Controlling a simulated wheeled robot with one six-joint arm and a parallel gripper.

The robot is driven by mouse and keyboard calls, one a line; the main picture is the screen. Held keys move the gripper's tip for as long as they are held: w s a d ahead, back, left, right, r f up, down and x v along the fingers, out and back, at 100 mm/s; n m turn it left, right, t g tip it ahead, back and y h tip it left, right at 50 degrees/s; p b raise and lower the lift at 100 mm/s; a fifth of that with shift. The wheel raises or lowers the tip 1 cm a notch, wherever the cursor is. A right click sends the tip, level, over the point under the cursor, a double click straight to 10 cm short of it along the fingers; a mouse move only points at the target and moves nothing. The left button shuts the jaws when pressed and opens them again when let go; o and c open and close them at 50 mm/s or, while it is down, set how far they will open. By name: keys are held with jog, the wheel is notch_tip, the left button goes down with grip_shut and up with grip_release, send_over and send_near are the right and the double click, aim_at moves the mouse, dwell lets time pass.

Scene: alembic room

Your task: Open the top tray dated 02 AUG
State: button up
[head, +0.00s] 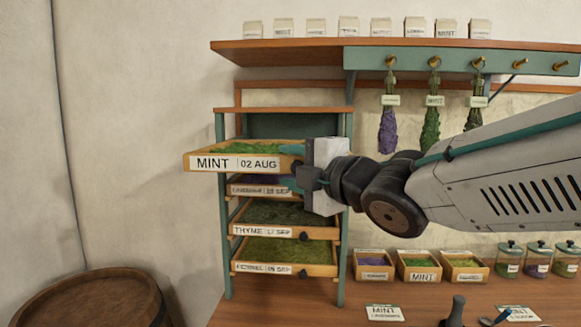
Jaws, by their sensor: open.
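The top tray labelled MINT 02 AUG (190,162) is a wooden tray holding green leaves. It juts forward from the drying rack (226,270), well in front of the trays below it. My gripper (289,168) is at the tray's right front end, with its jaws open. The gripper covers that end of the tray, so its knob is hidden and I cannot tell whether the fingers touch it.
Below are the LAVENDER tray (233,189), THYME tray (284,231) and a lower tray (284,268), set back in the rack. A barrel (90,295) stands at lower left. Boxes and jars (509,258) line the bench at right. Space left of the rack is clear.

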jog(key=v, duration=0.7)
jog(key=shift+s+d, duration=0.1)
jog(key=shift+s, duration=0.05)
